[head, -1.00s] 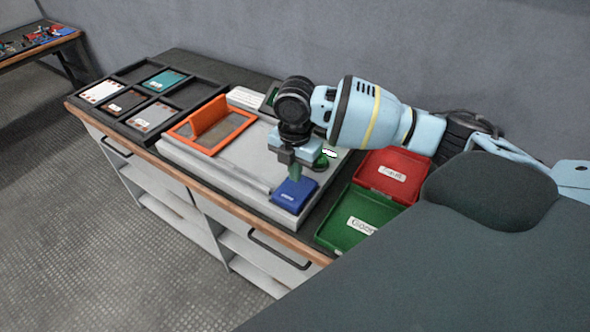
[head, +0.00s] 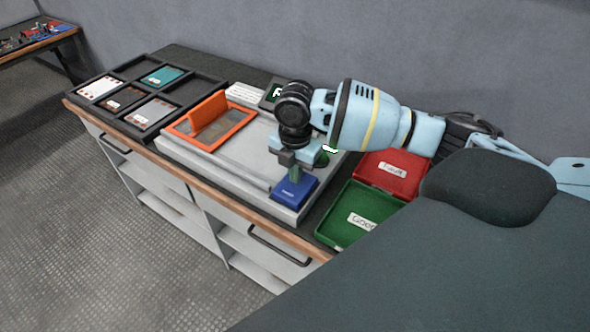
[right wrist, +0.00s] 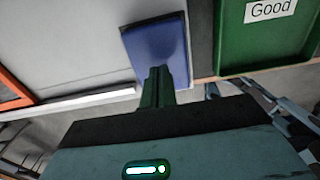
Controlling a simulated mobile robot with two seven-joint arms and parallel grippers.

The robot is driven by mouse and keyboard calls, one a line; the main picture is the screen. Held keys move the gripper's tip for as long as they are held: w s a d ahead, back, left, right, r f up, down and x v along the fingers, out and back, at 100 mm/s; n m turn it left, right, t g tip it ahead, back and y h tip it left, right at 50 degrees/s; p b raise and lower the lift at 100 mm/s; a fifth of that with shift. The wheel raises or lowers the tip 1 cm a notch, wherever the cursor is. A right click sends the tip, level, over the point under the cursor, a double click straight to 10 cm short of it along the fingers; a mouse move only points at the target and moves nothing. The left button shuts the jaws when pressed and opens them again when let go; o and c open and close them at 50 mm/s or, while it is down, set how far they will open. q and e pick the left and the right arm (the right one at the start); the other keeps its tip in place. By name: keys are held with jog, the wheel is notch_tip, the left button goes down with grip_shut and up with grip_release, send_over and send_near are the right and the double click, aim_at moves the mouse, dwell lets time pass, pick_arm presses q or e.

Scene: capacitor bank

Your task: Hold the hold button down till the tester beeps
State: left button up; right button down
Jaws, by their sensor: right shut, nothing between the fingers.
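The tester is a light grey box (head: 245,158) on the bench in the head view. The blue hold button (head: 291,194) is at its front right corner; it also fills the upper middle of the right wrist view (right wrist: 150,45). My right gripper (head: 295,178) is shut and empty, pointing down with its green fingertips at the blue button. In the right wrist view its fingertips (right wrist: 157,80) overlap the button's near part. I cannot tell whether the button is pressed down. A small dark display (head: 273,94) with a light green mark is partly hidden behind my right wrist. My left gripper is out of view.
An orange frame (head: 240,122) with a raised flap sits on the tester. A black compartment tray (head: 120,80) with several cards is at left. A green tray labelled Good (head: 340,236) and a red tray (head: 410,160) stand at right, close to my right arm.

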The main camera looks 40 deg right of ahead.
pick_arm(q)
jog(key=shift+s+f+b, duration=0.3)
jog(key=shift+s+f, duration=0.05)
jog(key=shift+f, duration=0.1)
pick_arm(e)
jog(key=shift+f, duration=1.4)
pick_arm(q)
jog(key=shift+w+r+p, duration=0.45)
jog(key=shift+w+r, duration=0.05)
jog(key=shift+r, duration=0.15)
pick_arm(e)
jog(key=shift+s+f, duration=0.1)
jog(key=shift+f, duration=0.15)
dwell(0.6)
jog(key=shift+r+p, duration=1.55)
jog(key=shift+r, duration=1.9)
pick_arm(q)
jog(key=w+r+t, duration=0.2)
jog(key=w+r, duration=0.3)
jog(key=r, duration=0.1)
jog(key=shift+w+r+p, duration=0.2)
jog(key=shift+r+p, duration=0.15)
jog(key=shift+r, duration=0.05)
pick_arm(e)
notch_tip(320, 180, up, 2)
jog(key=shift+r, duration=0.2)
